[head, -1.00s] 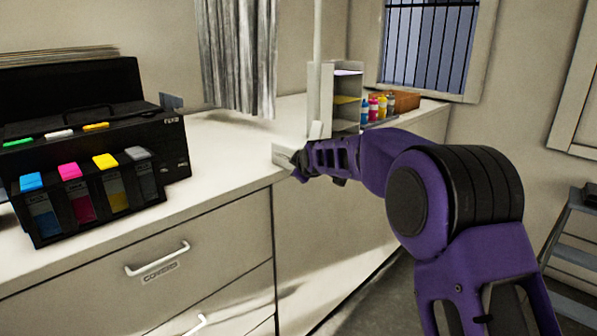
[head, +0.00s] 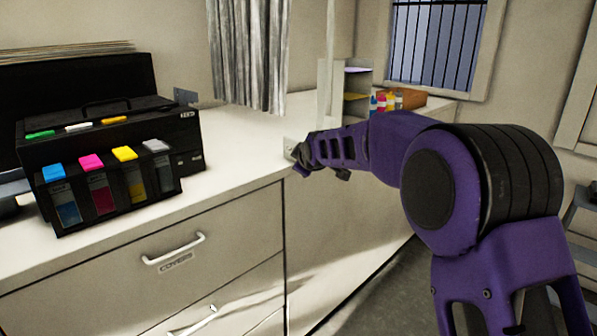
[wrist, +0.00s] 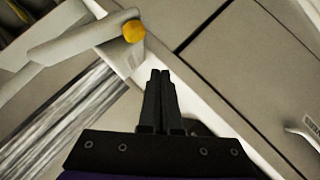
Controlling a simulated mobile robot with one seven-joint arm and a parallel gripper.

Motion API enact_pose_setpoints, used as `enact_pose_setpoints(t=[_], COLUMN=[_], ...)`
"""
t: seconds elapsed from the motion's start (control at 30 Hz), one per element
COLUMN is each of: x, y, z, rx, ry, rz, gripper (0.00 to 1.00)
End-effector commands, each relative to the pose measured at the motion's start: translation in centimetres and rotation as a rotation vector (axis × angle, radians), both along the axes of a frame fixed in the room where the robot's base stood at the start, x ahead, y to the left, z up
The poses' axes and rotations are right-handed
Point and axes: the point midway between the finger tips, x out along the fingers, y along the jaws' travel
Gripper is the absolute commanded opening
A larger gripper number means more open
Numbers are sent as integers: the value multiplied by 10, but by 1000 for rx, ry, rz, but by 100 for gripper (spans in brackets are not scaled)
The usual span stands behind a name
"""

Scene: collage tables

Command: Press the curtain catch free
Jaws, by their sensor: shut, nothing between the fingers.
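The curtain catch appears to be the orange-yellow round button (wrist: 133,31) on a white fitting at the top of the wrist view. The grey curtain (head: 248,50) hangs over the back of the counter and also shows in the wrist view (wrist: 62,122). My gripper (wrist: 160,72) is shut and empty; its fingertips appear below and right of the button, with a visible gap in the picture. In the head view my gripper (head: 298,162) is at the counter's front edge, and the button cannot be made out there.
A white post (head: 329,80) rises behind my gripper, beside a small shelf (head: 357,90) and several coloured bottles (head: 385,102). A black printer (head: 100,140) with ink tanks stands on the left. The counter (head: 240,150) between is clear. A drawer handle (head: 174,250) protrudes below.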

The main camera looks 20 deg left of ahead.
Motion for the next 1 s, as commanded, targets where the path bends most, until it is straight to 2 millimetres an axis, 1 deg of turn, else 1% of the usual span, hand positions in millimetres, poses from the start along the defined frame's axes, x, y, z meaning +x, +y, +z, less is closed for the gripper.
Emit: enact_pose_setpoints(t=[0.03,0.2,0.4,0.6,1.0], x=[-8,-36,-59,-69,-70], y=[-6,-19,-32,-37,-37], z=[3,12,20,22,22], rx=[-2,-1,1,0,0], ry=[-2,-2,-2,-1,-1], rz=[-2,-1,-2,-2,-2], gripper=[0,0,0,0,0])
